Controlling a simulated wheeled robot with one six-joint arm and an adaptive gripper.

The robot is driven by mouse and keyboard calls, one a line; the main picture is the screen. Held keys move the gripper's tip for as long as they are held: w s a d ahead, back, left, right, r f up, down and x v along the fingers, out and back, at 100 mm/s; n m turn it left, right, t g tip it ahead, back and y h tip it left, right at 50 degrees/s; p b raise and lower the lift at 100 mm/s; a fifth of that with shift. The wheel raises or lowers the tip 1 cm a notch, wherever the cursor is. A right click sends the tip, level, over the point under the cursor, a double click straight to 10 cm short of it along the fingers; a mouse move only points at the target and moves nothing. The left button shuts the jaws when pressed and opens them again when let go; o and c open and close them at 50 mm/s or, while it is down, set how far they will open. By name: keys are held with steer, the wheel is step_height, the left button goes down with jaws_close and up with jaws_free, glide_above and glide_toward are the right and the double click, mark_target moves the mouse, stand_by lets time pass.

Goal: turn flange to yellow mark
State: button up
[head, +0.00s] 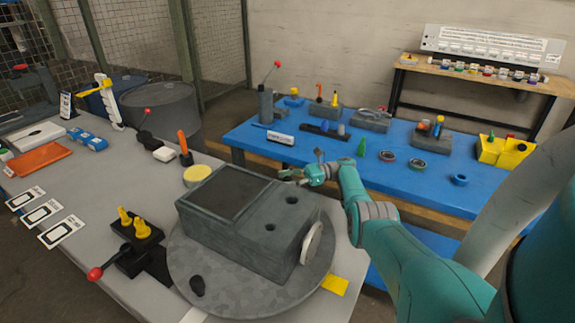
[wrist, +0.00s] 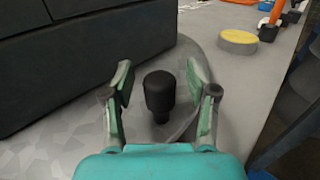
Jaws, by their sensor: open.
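The flange, a round mottled grey plate (head: 200,262), lies on the grey bench under a large dark grey block (head: 245,225). One black knob (head: 197,286) stands on its front left rim. A yellow mark (head: 335,285) lies on the bench at the plate's front right edge. My gripper (head: 288,176) is behind the block, on its far side. In the wrist view my gripper (wrist: 160,105) is open, with another upright black knob (wrist: 159,92) between its fingers. Gaps show on both sides of the knob.
A yellow-topped disc (head: 197,174) and an orange-handled tool (head: 184,145) stand behind the block. A black fixture with yellow pegs and a red-knobbed lever (head: 135,245) stands left of the plate. A blue table (head: 330,165) with parts is at the back.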

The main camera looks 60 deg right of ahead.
steer(key=shift+r, duration=4.4)
